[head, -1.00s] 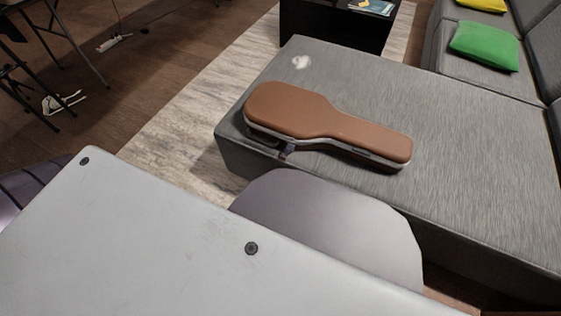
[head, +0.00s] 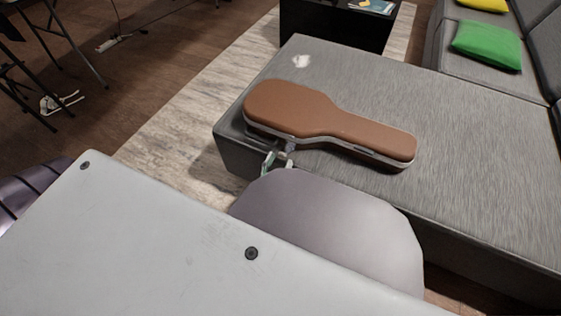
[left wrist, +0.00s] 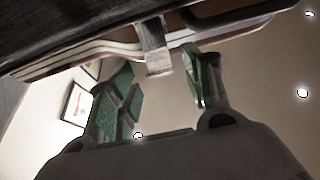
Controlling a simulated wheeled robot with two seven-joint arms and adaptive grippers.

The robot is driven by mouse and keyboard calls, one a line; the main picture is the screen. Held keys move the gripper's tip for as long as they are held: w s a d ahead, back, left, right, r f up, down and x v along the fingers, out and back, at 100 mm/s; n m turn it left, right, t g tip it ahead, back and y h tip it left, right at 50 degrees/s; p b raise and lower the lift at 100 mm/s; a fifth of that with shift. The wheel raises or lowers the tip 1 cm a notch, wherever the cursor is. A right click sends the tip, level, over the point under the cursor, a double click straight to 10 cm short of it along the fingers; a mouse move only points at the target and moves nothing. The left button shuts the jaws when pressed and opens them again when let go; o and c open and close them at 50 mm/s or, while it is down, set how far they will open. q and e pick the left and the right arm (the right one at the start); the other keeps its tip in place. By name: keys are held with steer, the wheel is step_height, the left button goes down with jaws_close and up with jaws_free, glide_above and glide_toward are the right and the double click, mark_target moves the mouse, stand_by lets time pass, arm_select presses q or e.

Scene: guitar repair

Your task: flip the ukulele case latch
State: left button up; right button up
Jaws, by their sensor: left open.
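The brown ukulele case (head: 325,120) lies closed on the grey couch seat, its wide body to the left and its narrow end to the right. A pale band runs round its side. My left gripper (head: 272,160) is at the near side of the case's wide body, mostly hidden behind my own body. In the left wrist view, my left gripper (left wrist: 160,85) is open, with green pads on its fingers. A metal latch (left wrist: 155,48) hangs from the case edge (left wrist: 100,45) between and just beyond the fingers. Contact cannot be told. My right gripper is not in view.
Green (head: 487,45) and yellow (head: 484,4) cushions lie far off at the right. A dark table (head: 335,30) stands behind. Folding-table legs (head: 65,40) stand at the far left.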

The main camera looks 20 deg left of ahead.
arm_select(q)
steer(key=shift+w+r, duration=0.2)
steer(key=shift+w, duration=0.35)
jaws_close()
